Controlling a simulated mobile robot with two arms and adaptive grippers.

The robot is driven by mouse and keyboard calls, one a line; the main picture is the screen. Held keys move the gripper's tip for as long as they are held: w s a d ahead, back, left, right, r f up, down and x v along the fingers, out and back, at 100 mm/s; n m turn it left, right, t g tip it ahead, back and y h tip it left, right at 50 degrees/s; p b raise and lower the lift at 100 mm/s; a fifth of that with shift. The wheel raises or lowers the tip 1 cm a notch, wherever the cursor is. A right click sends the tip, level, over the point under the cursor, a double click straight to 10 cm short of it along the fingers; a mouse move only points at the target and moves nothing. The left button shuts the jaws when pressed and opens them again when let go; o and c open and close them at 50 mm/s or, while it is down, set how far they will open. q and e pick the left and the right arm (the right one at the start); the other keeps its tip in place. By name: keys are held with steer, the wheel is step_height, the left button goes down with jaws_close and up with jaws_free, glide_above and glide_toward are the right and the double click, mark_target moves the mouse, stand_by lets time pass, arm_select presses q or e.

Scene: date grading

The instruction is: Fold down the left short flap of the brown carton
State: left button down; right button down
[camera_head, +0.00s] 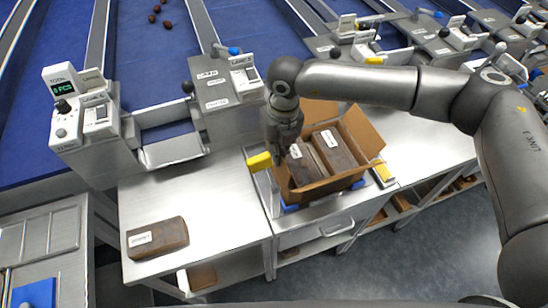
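The brown carton (327,187) stands open on the steel bench right of centre, with two dark brown packs (335,151) bearing white labels inside. A flap (363,131) stands up and leans outward on its right side, and another flap (318,112) shows at the back. My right gripper (284,146) points down at the carton's left side, close to the wall. The left short flap is mostly hidden behind it. Whether the fingers touch the flap, and whether they are open or shut, I cannot tell. My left gripper is not in view.
A yellow block (260,162) is beside the carton's left edge; another yellow piece (383,173) lies on its right. A labelled brown pack (157,238) lies on the left bench (222,215), otherwise mostly clear. Weighing units (82,118) and blue conveyors stand behind.

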steer(key=y+b, duration=0.1)
steer(key=b, duration=0.1)
steer(key=d+f+g+y+b, duration=0.1)
steer(key=b, duration=0.1)
steer(key=shift+w+d+y, duration=0.15)
steer(key=shift+w+y, duration=0.1)
steer(key=shift+y, duration=0.05)
steer(key=shift+w+d+r+y+b, duration=0.1)
steer(key=shift+d+r+y+b, duration=0.15)
steer(key=shift+y+b, duration=0.65)
steer(key=c, duration=1.7)
jaws_free()
steer(key=shift+d, duration=0.1)
steer(key=v, duration=1.2)
steer(key=shift+w, duration=0.2)
